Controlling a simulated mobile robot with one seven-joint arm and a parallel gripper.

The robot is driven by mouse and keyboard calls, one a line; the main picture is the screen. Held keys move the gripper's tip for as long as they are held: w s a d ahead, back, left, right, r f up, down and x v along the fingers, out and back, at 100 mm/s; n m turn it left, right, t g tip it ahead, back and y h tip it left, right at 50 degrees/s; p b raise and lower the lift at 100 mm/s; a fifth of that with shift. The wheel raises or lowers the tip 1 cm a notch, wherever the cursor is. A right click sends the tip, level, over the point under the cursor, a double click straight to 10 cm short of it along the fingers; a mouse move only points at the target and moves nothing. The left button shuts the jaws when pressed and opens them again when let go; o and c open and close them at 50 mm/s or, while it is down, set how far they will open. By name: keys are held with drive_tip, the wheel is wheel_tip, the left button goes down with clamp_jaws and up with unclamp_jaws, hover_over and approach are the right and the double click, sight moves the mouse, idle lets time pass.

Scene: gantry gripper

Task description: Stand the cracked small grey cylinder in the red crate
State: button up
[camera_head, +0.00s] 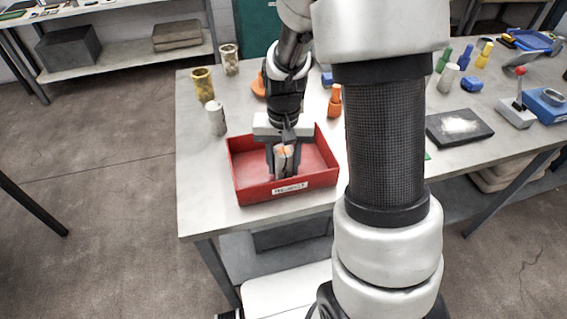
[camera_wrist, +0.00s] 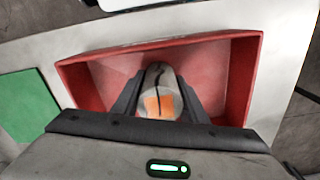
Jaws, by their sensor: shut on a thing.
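The red crate (camera_head: 244,188) stands near the front left edge of the table, with a white label reading "REJECT" on its front wall. My gripper (camera_head: 284,168) reaches down inside the crate, shut on the small grey cylinder (camera_head: 288,156). In the wrist view the cylinder (camera_wrist: 159,78) is between the two fingers, with a dark crack line along it and an orange mark. It looks roughly upright over the crate floor. The crate (camera_wrist: 78,88) surrounds it in that view. I cannot tell whether the cylinder's base touches the crate floor.
An orange piece (camera_head: 335,102) stands behind right. A dark slab (camera_head: 460,127) lies farther right. A green patch (camera_wrist: 26,106) lies beside the crate.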

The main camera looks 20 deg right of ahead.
drive_tip(key=o, duration=1.4)
drive_tip(key=shift+f, duration=0.1)
